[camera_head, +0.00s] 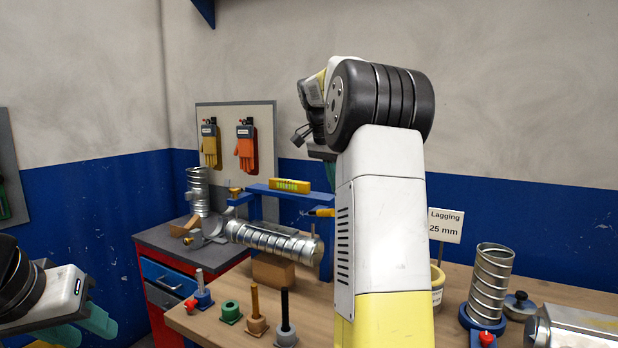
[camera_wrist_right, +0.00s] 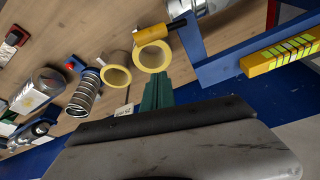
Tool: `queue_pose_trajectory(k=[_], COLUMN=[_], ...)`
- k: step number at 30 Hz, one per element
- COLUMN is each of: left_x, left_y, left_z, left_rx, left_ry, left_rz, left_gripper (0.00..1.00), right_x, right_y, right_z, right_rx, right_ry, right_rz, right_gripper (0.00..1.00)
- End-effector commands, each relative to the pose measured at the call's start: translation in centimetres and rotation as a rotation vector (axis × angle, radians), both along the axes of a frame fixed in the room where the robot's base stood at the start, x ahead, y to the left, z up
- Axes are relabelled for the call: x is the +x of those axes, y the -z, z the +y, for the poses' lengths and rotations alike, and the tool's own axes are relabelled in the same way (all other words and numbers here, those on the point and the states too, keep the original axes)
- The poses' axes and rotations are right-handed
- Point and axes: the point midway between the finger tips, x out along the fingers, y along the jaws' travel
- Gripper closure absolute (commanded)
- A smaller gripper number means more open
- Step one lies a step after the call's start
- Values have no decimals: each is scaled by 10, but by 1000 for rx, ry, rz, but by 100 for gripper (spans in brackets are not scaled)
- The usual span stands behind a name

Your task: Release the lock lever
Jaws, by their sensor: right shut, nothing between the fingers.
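The blue frame (camera_head: 270,193) stands behind a horizontal spiral duct (camera_head: 275,240) on the bench. A yellow-orange handle (camera_head: 321,212) sticks out at its right side, and it also shows in the right wrist view (camera_wrist_right: 178,33). I cannot tell whether this handle is the lock lever. My right gripper (camera_wrist_right: 157,92) has its green fingers together and empty, apart from the frame. My left gripper (camera_head: 82,328) is at the lower left, teal fingers apart and empty, away from the bench objects.
A yellow-green level (camera_head: 290,185) lies on the frame's top bar. An upright spiral duct (camera_head: 491,285), red-tipped part (camera_head: 487,338) and sign (camera_head: 444,225) are at right. Gloves (camera_head: 246,148) hang behind.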

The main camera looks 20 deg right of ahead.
Motion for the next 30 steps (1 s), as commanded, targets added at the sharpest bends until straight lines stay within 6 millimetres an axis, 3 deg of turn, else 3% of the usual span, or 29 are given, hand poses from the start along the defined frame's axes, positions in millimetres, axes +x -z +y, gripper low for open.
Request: queue_pose_trajectory(k=[3,8,15,30], left_x=[0,0,0,0], left_y=[0,0,0,0], left_z=[0,0,0,0], left_rx=[0,0,0,0], left_ry=[0,0,0,0], left_rz=[0,0,0,0], left_gripper=[64,64,64,64], right_x=[2,6,-7,-9], right_y=[27,54,50,49], right_z=[-8,-15,15,21], right_rx=[1,2,1,0], right_ry=[1,-1,-1,-1], right_rz=[5,1,0,0], right_gripper=[100,100,100,100])
